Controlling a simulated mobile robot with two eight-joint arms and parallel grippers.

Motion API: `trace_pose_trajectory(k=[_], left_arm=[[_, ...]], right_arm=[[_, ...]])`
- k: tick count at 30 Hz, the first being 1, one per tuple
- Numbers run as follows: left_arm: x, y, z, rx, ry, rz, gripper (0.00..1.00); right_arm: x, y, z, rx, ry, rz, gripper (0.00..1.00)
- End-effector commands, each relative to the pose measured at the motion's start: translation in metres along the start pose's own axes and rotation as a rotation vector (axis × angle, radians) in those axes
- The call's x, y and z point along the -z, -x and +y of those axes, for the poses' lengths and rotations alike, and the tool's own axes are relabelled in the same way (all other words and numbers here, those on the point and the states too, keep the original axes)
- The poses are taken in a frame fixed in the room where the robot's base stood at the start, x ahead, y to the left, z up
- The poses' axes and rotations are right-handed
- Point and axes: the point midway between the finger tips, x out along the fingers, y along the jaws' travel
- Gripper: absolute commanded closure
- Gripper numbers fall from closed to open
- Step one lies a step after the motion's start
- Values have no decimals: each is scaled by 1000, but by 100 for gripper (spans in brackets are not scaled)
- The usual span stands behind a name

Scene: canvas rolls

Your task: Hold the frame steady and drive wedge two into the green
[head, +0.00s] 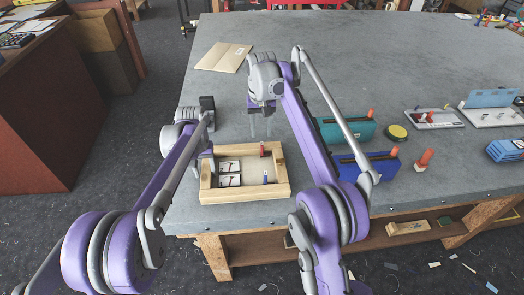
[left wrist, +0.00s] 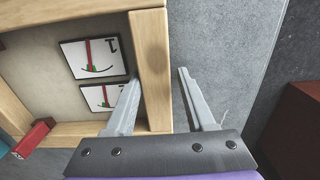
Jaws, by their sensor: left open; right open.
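The wooden frame (head: 282,189) lies flat on the grey table, near its front left edge. Inside it are two white cards, each with a red needle and a green arc: one card (left wrist: 90,58) above another card (left wrist: 103,96). A red piece (head: 263,149) stands at the frame's back side and a blue piece (head: 266,178) at its front; I cannot tell which is wedge two. My left gripper (left wrist: 157,78) is open, fingers on either side of the frame's left wall (left wrist: 150,45); contact is unclear. My right gripper (head: 261,125) is open and empty above the table behind the frame.
A teal box (head: 335,131) and a blue box (head: 365,166) stand right of the frame, partly behind my right arm. An orange-red peg (head: 424,160) and a yellow-topped disc (head: 396,132) are farther right. A cardboard sheet (head: 222,57) lies at the back left. The table's middle is clear.

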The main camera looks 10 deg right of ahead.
Motion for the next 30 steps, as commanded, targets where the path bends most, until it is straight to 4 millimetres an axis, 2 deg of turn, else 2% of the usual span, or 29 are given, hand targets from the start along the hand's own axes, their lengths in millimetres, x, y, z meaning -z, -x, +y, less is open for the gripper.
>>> trace_pose_trajectory(k=[1, 14, 17, 24, 30], left_arm=[[-1, -4, 5, -7, -5, -2, 23], [-1, 0, 7, -9, -8, -2, 23], [-1, 13, 5, -8, -6, -1, 23], [-2, 65, 1, -5, -2, 1, 23], [-2, 102, 0, -3, -1, 2, 23]], right_arm=[[0, -2, 0, 0, 0, -1, 53], [0, -2, 0, 0, 0, -1, 53], [0, -1, 0, 0, 0, -1, 53], [0, -1, 0, 0, 0, 0, 53], [0, 0, 0, 0, 0, 0, 53]])
